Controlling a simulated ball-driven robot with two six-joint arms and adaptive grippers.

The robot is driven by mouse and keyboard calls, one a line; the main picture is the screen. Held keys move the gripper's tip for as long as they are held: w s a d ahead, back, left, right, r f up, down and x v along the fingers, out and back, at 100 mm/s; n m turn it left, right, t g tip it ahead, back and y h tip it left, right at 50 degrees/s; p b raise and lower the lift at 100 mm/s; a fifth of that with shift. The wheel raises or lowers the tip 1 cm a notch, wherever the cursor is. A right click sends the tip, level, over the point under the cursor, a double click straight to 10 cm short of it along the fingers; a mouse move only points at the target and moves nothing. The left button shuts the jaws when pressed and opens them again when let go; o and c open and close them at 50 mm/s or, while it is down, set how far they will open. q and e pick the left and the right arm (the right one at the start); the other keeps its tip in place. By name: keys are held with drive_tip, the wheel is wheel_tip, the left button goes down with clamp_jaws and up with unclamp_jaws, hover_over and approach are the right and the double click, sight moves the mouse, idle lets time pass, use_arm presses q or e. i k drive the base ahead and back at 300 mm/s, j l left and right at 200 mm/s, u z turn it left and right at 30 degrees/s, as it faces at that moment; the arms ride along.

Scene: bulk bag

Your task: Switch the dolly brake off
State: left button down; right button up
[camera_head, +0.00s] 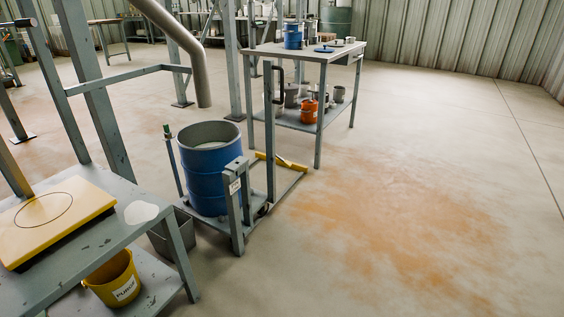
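A blue drum (208,178) with an open top and pale contents stands on a low grey dolly (283,187) in the middle left. A thin upright lever (174,160) with a green knob rises at the drum's left side. A yellow bar (282,161) lies low at the dolly's far right side. A grey post with a label (235,187) stands in front of the drum. A dark wheel shows low beside it. I cannot tell which part is the brake or how it is set. Neither of my grippers is in view.
A grey bench (92,247) with a yellow plate (50,218) stands at the near left, a yellow bucket (113,278) below. A two-level table (340,55) with cups stands behind the dolly. A bent pipe (187,52) hangs above. The floor (420,220) at right is clear, with orange dust.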

sight(287, 163)
drive_tip(key=i+z, duration=0.35)
drive_tip(key=i, duration=1.75)
drive_tip(key=j, duration=0.1)
